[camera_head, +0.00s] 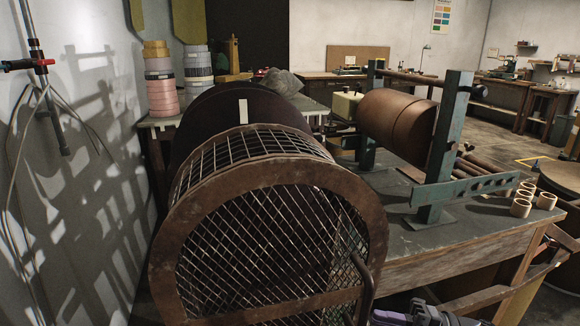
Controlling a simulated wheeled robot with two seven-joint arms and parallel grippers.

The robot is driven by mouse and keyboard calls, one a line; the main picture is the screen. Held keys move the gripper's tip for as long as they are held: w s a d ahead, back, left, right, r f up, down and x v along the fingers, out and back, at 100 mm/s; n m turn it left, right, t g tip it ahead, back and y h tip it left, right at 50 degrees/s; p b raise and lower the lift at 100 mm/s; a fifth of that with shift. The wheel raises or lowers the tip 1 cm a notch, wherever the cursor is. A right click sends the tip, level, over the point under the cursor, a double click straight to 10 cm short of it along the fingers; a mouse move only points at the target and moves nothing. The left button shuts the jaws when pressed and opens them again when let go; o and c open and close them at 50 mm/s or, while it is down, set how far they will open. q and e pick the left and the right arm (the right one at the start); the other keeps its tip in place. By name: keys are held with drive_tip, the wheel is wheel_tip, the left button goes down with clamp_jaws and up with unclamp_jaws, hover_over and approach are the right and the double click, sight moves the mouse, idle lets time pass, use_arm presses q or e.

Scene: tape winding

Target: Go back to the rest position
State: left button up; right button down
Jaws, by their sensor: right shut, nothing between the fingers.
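My right gripper (428,312) shows only in part at the bottom edge of the head view, right of centre, as grey and purple parts. It is shut and empty, below the front edge of the workbench. Its lower part is cut off by the frame. My left gripper is not in view.
A rusty mesh drum (270,205) fills the middle foreground. A workbench (440,238) behind my gripper carries a green winding stand (440,150) with a brown roll (398,120) and several small tape rings (521,207). Stacked tape rolls (161,80) stand at the back left. Floor shows at right.

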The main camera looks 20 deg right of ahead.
drive_tip(key=s+f+m+h+p, duration=0.1)
drive_tip(key=s+f+m+h, duration=0.4)
drive_tip(key=f, duration=0.3)
drive_tip(key=s+d+f+m+t+h+p, duration=0.1)
drive_tip(key=s+f+m+h+p, duration=0.15)
drive_tip(key=f+m+h, duration=0.4)
drive_tip(key=s+f+m+h, duration=0.4)
drive_tip(key=s+f+m, duration=0.1)
drive_tip(key=f+m, duration=0.25)
use_arm(q)
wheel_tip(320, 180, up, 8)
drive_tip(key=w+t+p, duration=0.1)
drive_tip(key=p, duration=0.1)
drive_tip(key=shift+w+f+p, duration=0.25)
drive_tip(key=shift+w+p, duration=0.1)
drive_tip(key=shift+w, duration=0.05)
use_arm(e)
drive_tip(key=s+a+f+m+g+h, duration=0.1)
drive_tip(key=s+a+f+g, duration=0.1)
drive_tip(key=s, duration=0.7)
drive_tip(key=s+a+f+m+g, duration=0.1)
drive_tip(key=s+g, duration=0.4)
drive_tip(key=s, duration=0.5)
drive_tip(key=s+a+f+m+g+h, duration=0.1)
drive_tip(key=s+a+f+m+g, duration=0.1)
drive_tip(key=s, duration=0.8)
wheel_tip(320, 180, down, 3)
drive_tip(key=shift+s+a+r+m+g+h, duration=0.15)
drive_tip(key=shift+a+m+g+h, duration=0.3)
drive_tip(key=shift+g, duration=0.45)
